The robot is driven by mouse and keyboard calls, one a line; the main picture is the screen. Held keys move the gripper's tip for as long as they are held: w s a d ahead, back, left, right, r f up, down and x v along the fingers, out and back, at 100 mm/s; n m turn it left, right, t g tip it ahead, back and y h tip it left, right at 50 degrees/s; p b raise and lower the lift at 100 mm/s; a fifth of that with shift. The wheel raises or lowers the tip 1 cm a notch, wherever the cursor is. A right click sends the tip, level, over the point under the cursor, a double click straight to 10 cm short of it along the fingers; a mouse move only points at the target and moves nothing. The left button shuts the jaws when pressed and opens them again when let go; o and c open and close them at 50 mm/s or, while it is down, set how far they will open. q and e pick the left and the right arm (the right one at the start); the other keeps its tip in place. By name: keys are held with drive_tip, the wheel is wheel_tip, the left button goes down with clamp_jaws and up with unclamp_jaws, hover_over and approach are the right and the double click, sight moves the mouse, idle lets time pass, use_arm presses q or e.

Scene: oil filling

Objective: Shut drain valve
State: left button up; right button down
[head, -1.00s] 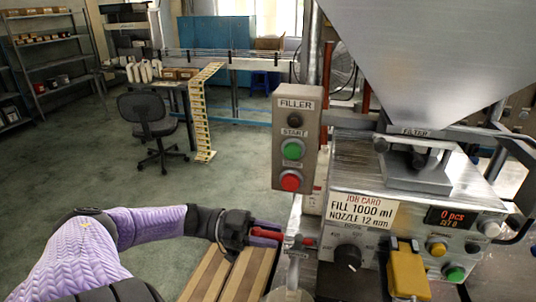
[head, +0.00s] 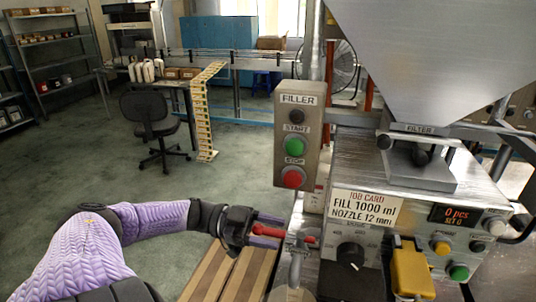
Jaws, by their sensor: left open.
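The drain valve (head: 296,262) is a small metal tap low on the filler's left side, with a red lever (head: 311,240) at its top. My left gripper (head: 272,231) comes in from the left at the lever's height. Its jaws are open, with one finger above and one below the red between them. The red lever appears to reach left into the gap between the fingers. I cannot tell whether either finger touches it. The tap's lower end is partly cut off by the bottom of the view. My right gripper is out of view.
The filler panel (head: 300,137) with green and red buttons hangs just above the valve. The machine body with its black knob (head: 350,255) and yellow part (head: 412,272) stands to the right. Wooden slats (head: 235,277) lie below my gripper. Open floor is to the left.

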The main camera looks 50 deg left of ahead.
use_arm(q)
drive_tip(key=b+v, duration=0.2)
drive_tip(key=v, duration=0.8)
